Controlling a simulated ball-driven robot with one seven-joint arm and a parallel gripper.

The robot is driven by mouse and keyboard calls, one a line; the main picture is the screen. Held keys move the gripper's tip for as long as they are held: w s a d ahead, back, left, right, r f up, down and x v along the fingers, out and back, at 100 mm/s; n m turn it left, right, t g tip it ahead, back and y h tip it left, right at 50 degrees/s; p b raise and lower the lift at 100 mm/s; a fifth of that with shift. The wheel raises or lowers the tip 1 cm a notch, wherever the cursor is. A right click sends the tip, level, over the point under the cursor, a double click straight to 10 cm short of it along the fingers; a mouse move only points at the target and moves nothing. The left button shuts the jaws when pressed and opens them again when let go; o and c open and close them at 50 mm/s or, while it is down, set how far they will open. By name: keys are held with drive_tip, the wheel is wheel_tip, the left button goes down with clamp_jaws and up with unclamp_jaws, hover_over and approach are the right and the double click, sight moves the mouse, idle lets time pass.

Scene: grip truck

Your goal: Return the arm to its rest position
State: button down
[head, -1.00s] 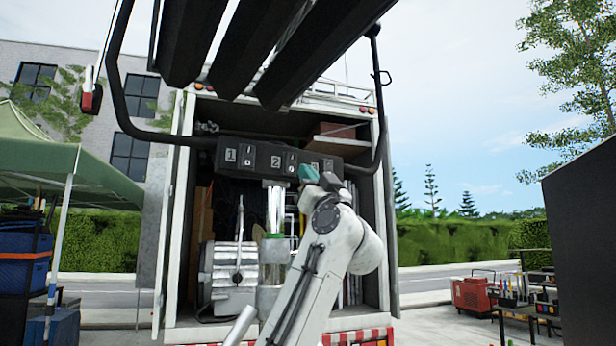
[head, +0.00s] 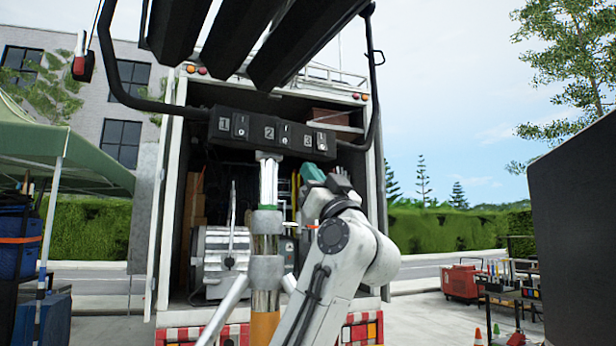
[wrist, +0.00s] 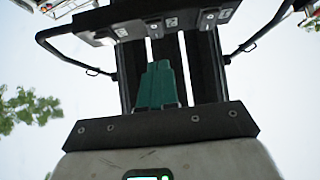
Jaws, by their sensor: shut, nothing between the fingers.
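My arm rises from the bottom of the head view, bent at the elbow. My gripper (head: 313,172) has teal fingers, shut with nothing between them. In the head view it shows just below the right end of a black switch box (head: 270,131) marked 1, 2, 3. I cannot tell how far it is from the box in depth. In the wrist view the closed teal fingers (wrist: 160,84) point up toward the dark tubes and the switch box (wrist: 150,22). No object is held.
The switch box and black tubes (head: 240,35) sit on a metal stand (head: 267,240) left of my arm. A curved black bar (head: 115,75) frames them. Behind is an open truck (head: 170,200). A green canopy (head: 70,160) is at left, a dark panel (head: 580,240) at right.

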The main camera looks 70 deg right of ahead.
idle(0.3)
